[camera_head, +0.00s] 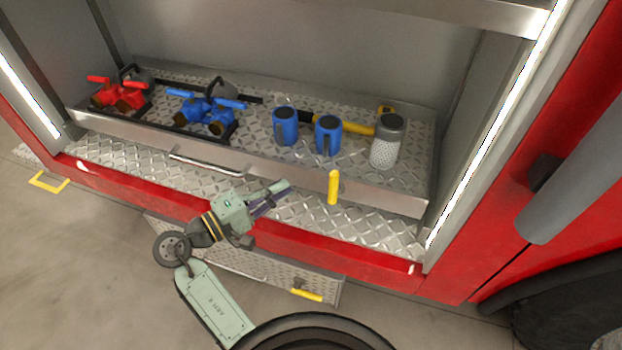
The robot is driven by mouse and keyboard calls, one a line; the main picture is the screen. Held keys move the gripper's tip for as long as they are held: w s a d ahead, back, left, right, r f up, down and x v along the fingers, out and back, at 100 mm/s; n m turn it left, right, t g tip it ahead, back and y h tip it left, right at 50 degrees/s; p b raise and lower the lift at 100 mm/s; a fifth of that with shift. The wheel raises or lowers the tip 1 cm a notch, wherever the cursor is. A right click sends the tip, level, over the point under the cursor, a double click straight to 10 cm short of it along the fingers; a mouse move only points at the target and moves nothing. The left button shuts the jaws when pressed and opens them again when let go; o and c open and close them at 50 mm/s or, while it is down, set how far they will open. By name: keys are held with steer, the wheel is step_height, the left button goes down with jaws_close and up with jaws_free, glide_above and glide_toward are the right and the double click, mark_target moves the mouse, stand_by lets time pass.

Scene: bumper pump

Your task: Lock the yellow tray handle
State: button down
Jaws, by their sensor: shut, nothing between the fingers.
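The yellow tray handle (333,187) stands upright at the front edge of the metal tray (400,196), right of the middle. Whether its latch is engaged cannot be told from this view. My gripper (284,188) is to the left of the handle, with a clear gap between them. Its dark fingers are shut and empty, pointing right, over the treadplate ledge in front of the tray.
On the tray are red valves (120,94), blue valves (205,110), two blue containers (285,126) and a white-and-grey canister (387,143). A silver bar (205,163) runs along the tray front. A lower step (270,267) has another yellow handle (307,295).

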mark_target(333, 188)
steer(key=w+d+p, duration=0.1)
steer(key=w+d, duration=0.1)
steer(key=d, duration=0.5)
steer(key=shift+p, duration=0.3)
steer(key=shift+r, duration=0.1)
